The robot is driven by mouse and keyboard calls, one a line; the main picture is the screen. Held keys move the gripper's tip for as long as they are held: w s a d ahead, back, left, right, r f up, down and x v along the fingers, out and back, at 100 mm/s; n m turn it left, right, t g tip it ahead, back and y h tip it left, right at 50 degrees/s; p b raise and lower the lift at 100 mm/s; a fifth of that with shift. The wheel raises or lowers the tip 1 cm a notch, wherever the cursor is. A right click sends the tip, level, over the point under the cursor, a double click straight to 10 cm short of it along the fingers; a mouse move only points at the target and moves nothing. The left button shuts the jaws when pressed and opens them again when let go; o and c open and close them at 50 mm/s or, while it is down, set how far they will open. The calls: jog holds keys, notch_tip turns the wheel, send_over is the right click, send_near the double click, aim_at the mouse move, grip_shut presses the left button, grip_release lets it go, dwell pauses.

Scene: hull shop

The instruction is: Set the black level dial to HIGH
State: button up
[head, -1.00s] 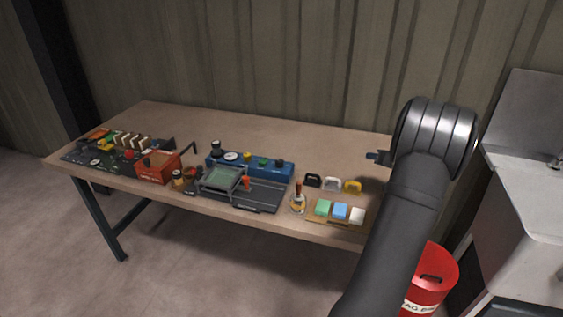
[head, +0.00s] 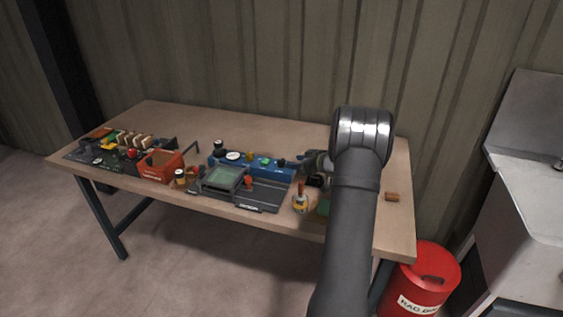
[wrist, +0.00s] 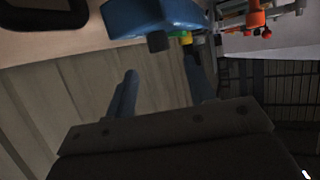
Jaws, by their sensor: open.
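A blue control box (head: 235,168) with several knobs stands near the middle of the table. A black dial (head: 281,162) is at its right end. In the wrist view the blue box (wrist: 165,14) shows at the top, with a black knob (wrist: 158,42) on it. My gripper (head: 306,157) is just right of the box's right end in the head view, partly hidden by my arm. In the wrist view its two fingers (wrist: 161,64) are apart and empty, with the black knob ahead of them and not touched. No dial marking is legible.
A grey device with a screen (head: 222,178) stands in front of the box. A bottle (head: 300,204) and a black-handled item (head: 316,181) are close to my arm. An orange block (head: 392,197) lies at the right.

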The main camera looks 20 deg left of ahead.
aim_at(283, 161)
jog(key=x, duration=0.8)
jog(key=shift+w+a, duration=0.1)
jog(key=shift+a, duration=0.05)
